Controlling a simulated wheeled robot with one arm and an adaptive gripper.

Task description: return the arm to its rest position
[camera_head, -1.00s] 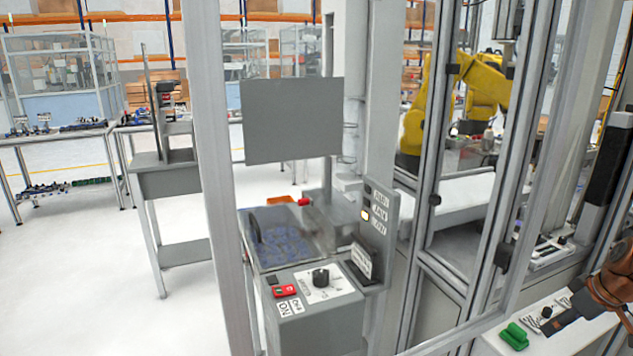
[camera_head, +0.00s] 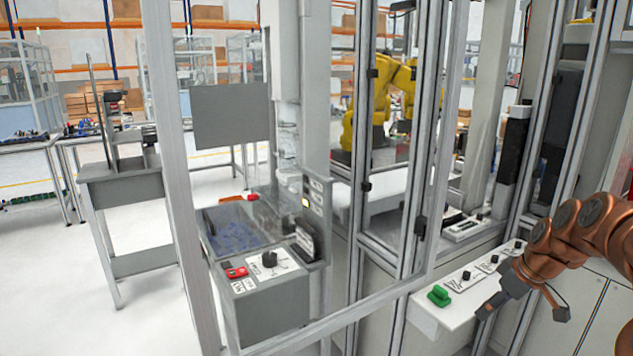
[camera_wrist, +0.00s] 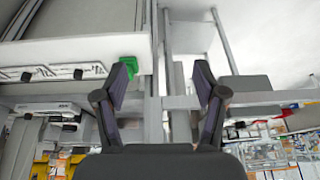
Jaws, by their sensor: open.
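My arm (camera_head: 572,232), copper-brown with dark joint caps, comes in from the right edge of the head view. My gripper (camera_head: 523,311) is at its end, near the front of a white control ledge (camera_head: 425,313). Its dark fingers are spread. In the wrist view my gripper (camera_wrist: 162,78) is open with nothing between the fingers. A green part (camera_head: 439,296) sits on the ledge, left of the gripper and apart from it in the head view. It also shows behind the left finger in the wrist view (camera_wrist: 129,66).
Metal frame posts (camera_head: 172,160) and a lower rail (camera_head: 330,325) stand left of the arm. A grey control box (camera_head: 262,300) is behind them. Yellow robot arms (camera_head: 378,95) are inside the enclosure. White floor (camera_head: 60,290) is open at the left.

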